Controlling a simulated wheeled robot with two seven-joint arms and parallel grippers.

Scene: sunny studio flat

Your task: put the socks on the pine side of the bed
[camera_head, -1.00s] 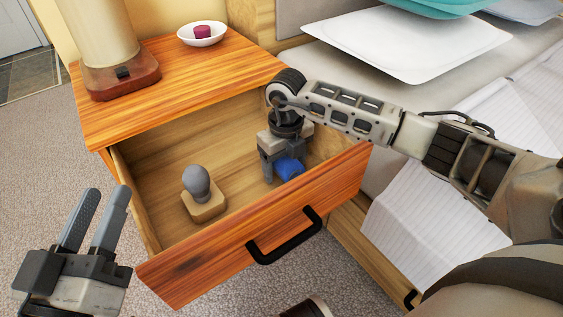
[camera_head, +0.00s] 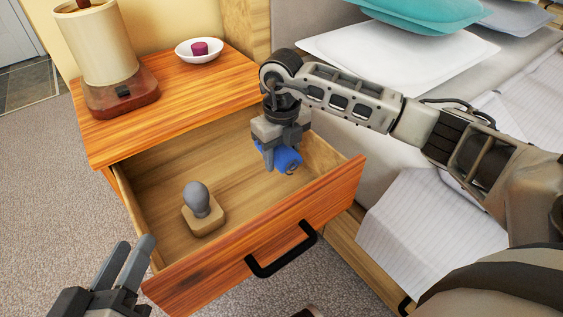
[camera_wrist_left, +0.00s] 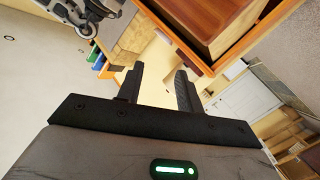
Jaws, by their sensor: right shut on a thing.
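The socks (camera_head: 289,157) are a blue roll in the head view. My right gripper (camera_head: 282,160) points down over the open drawer, shut on the socks, and holds them at the drawer's back right. Its fingers partly hide the roll. The bed (camera_head: 375,165) stands on the right, with a pine board (camera_head: 362,252) low along its side and a striped sheet (camera_head: 420,225) over its edge. My left gripper (camera_head: 134,264) is open and empty at the lower left, outside the drawer. Its parted fingers also show in the left wrist view (camera_wrist_left: 158,88).
The open drawer (camera_head: 250,248) of the wooden nightstand (camera_head: 170,95) holds a grey knob on a wooden block (camera_head: 203,208). A lamp (camera_head: 105,50) and a white bowl (camera_head: 199,58) stand on top. Pillows (camera_head: 405,50) lie at the bed's far end.

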